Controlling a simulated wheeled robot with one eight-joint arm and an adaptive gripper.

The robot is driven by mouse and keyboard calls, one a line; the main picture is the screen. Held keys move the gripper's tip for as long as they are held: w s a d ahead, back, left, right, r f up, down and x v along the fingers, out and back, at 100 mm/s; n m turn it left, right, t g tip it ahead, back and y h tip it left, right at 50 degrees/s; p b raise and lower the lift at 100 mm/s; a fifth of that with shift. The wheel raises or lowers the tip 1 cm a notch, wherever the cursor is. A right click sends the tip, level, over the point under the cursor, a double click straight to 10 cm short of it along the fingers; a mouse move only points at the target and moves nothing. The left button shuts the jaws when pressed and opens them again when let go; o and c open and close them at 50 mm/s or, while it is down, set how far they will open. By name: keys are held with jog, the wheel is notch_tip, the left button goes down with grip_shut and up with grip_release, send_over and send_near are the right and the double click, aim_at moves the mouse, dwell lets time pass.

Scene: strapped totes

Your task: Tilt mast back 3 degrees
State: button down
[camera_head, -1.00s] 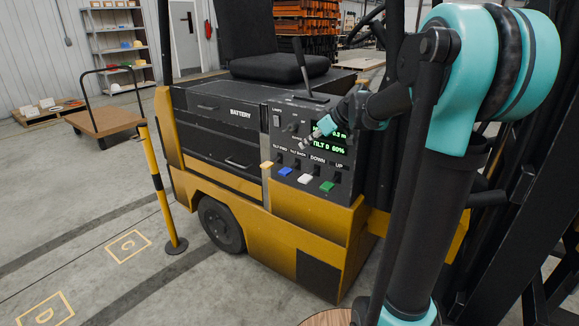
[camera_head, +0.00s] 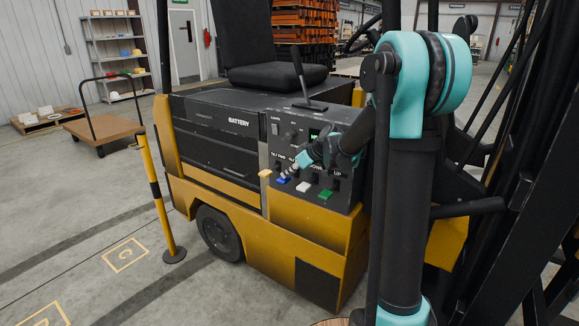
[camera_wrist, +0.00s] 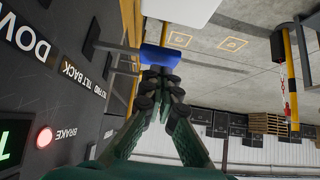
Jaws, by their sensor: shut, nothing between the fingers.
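The forklift's control panel (camera_head: 290,130) carries a row of coloured levers. From left they are orange (camera_head: 265,173), blue (camera_head: 283,180), white (camera_head: 303,187) and green (camera_head: 326,195). My gripper (camera_head: 289,175) is shut and empty, its tips right at the blue lever. In the wrist view the shut fingertips (camera_wrist: 158,80) sit just in front of the blue lever (camera_wrist: 160,57), which lines up with the TILT BACK label (camera_wrist: 82,77). I cannot tell whether they touch. The green display (camera_head: 314,134) is mostly hidden by my arm; its reading cannot be made out.
The white lever (camera_wrist: 182,8) is close beside the blue one in the wrist view. A red brake light (camera_wrist: 45,138) is on the panel. A yellow-black post (camera_head: 158,205) stands left of the forklift. The dark mast (camera_head: 535,170) rises at right.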

aim_at(285, 181)
jog(key=shift+f, duration=0.25)
jog(key=shift+s+a+f+n+t+h, duration=0.2)
jog(key=shift+f+n+t+h, duration=0.1)
jog(key=shift+f+t, duration=0.3)
jog(key=shift+s+a+f+n+t+h, duration=0.15)
jog(key=shift+f+n+t+h, duration=0.2)
jog(key=shift+f, duration=0.3)
jog(key=shift+d+f+n+t+h, duration=0.1)
jog(key=shift+f+n+t+h, duration=0.25)
jog(key=shift+f+t, duration=0.45)
dwell(0.4)
jog(key=shift+d, duration=0.1)
jog(key=v, duration=1.2)
jog(key=shift+w, duration=0.1)
dwell(0.6)
